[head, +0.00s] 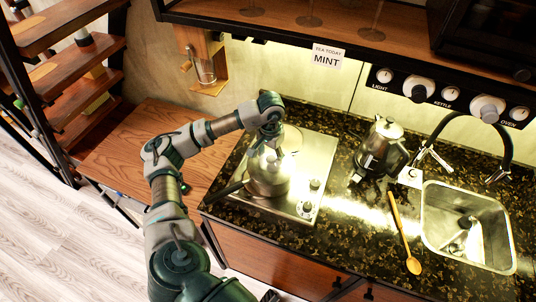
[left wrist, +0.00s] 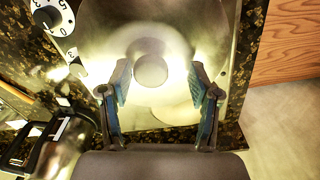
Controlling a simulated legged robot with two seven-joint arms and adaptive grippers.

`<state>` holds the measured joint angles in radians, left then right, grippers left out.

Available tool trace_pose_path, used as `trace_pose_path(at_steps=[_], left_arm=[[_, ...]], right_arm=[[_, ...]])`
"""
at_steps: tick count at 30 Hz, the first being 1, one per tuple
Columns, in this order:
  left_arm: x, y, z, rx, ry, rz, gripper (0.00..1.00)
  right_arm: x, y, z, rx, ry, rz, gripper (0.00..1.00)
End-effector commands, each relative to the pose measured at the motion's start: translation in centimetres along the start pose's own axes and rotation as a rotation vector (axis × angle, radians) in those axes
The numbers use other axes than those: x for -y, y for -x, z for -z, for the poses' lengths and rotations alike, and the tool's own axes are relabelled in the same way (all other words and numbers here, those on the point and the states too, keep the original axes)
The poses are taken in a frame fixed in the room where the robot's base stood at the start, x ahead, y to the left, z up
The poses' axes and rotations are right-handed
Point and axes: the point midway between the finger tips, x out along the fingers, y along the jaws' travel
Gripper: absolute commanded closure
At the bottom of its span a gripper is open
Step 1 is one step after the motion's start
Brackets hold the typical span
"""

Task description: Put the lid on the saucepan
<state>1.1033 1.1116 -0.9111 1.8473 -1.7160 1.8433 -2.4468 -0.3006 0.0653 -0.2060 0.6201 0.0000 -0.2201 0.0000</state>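The saucepan (head: 268,183) stands on the steel hob at the counter's left end, its dark handle pointing to the lower left. A round grey lid with a knob (left wrist: 150,70) fills the middle of the left wrist view. In the head view the lid appears over the pan, partly hidden by my gripper; I cannot tell if it sits flush. My left gripper (head: 270,147) is above it, pointing down. In the left wrist view its fingers (left wrist: 161,85) are spread either side of the knob, with gaps. My right gripper is not in view.
The hob (head: 318,150) has dials at its right. A metal kettle (head: 382,147) stands to the right, then a wooden spoon (head: 404,235) and a sink (head: 470,225). A shelf (head: 330,22) overhangs the back. A wooden bench (head: 140,150) is at left.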

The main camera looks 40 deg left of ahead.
Motion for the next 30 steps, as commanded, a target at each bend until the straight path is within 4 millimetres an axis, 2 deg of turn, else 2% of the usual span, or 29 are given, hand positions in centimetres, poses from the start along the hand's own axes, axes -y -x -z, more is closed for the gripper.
trace_pose_path(at_steps=[6, 10, 21, 30], left_arm=[[0.1, 0.1, 0.0, -0.001, -0.001, -0.002, 0.38], [0.4, 1.2, 0.1, -0.002, -0.001, -0.006, 0.38], [0.4, 9.5, 0.2, -0.005, 0.0, -0.004, 0.38], [-0.1, 11.8, 0.2, -0.001, -0.001, 0.001, 0.38]], right_arm=[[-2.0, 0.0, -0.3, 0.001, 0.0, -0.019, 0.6], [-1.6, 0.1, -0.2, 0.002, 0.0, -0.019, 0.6], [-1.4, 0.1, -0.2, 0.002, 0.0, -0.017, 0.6], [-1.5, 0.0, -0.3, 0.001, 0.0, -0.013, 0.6]])
